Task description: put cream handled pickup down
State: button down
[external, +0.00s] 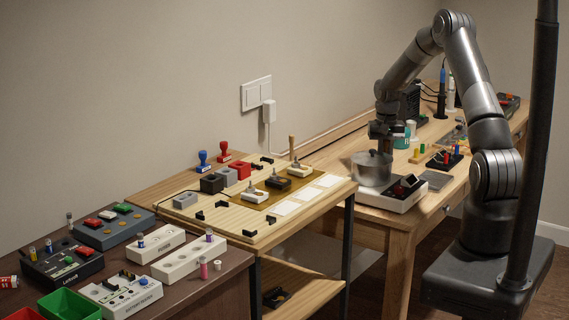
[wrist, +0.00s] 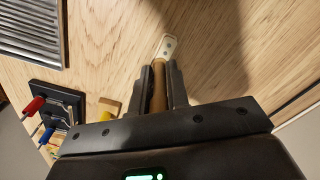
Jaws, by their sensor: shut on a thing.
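In the wrist view my gripper (wrist: 160,72) is shut on the brown wooden handle of the cream handled pickup (wrist: 168,46). The pickup's flat cream end, with small dark dots, shows just beyond the fingertips. Light wood lies beneath it; I cannot tell whether the pickup touches it. In the external view my gripper (external: 381,135) is low over the right-hand wooden bench (external: 400,222), at the silver pot. The held pickup does not show there. Other handled pickups, cream (external: 300,170) and dark (external: 278,184), are on the board on the middle table.
The silver pot (external: 372,172) stands on a pale base unit (external: 393,199) at the bench's front edge. In the wrist view a black block with red and blue tools (wrist: 52,112), a yellow piece (wrist: 106,108) and a ribbed grey panel (wrist: 32,32) lie left. Wood ahead is bare.

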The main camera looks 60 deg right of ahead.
jog(key=c, duration=1.4)
grip_release()
jog(key=shift+f, duration=0.1)
notch_tip(320, 180, up, 12)
jog(key=shift+r, duration=0.2)
jog(key=s+a+r+n+t+h, duration=0.1)
jog(key=s+a+r+n, duration=0.2)
jog(key=a+r, duration=0.65)
jog(key=s+a+r+n+t, duration=0.1)
jog(key=s+a+r+n, duration=0.15)
jog(key=a+r, duration=0.75)
jog(key=s+a+n+t, duration=0.1)
jog(key=s+a, duration=0.5)
jog(key=s+a+n+t, duration=0.1)
jog(key=s+a+n, duration=0.1)
jog(key=s+a, duration=0.4)
jog(key=s+a+f+n+t+y, duration=0.1)
jog(key=s+a+n, duration=0.1)
jog(key=s+a, duration=0.5)
jog(key=shift+s+f+t, duration=0.1)
jog(key=shift+s+t, duration=0.2)
jog(key=shift+s, duration=0.1)
